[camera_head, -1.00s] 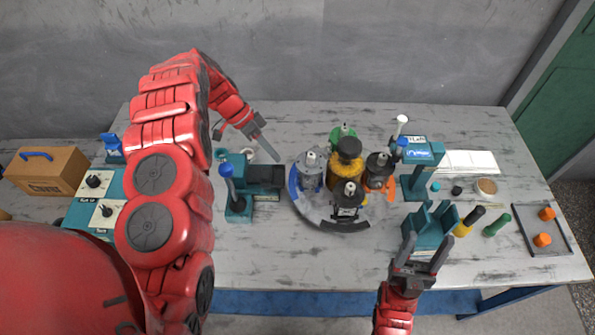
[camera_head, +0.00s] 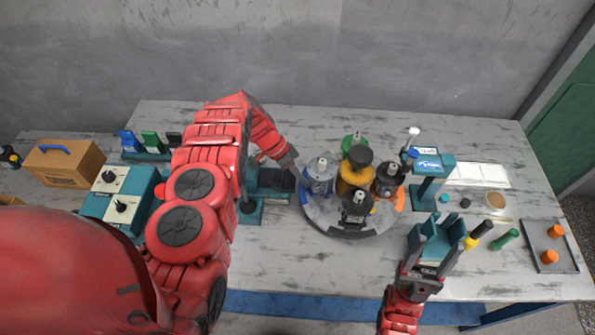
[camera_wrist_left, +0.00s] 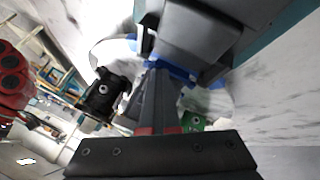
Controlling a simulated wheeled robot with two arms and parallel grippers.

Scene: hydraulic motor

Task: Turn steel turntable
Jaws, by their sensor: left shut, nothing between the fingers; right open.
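The round steel turntable (camera_head: 378,224) lies in the middle of the table. It carries a silver-blue unit (camera_head: 320,178) at left, a green one (camera_head: 354,142) at the back, an orange-based one (camera_head: 388,180) at right and a black one (camera_head: 356,205) in front, around a tall yellow-and-black centre (camera_head: 355,172). My left gripper (camera_head: 295,176) is shut and empty at the turntable's left edge, beside the silver-blue unit; contact cannot be told. Its closed fingers (camera_wrist_left: 156,90) show in the left wrist view. My right gripper (camera_head: 432,253) is open and empty, near a teal cradle (camera_head: 425,238).
A teal stand (camera_head: 430,165) is right of the turntable. A teal-and-black fixture (camera_head: 270,185) is close by my left gripper. A knob box (camera_head: 122,190) and cardboard box (camera_head: 65,163) stand left. A tray with orange parts (camera_head: 548,240) lies right. The front table strip is clear.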

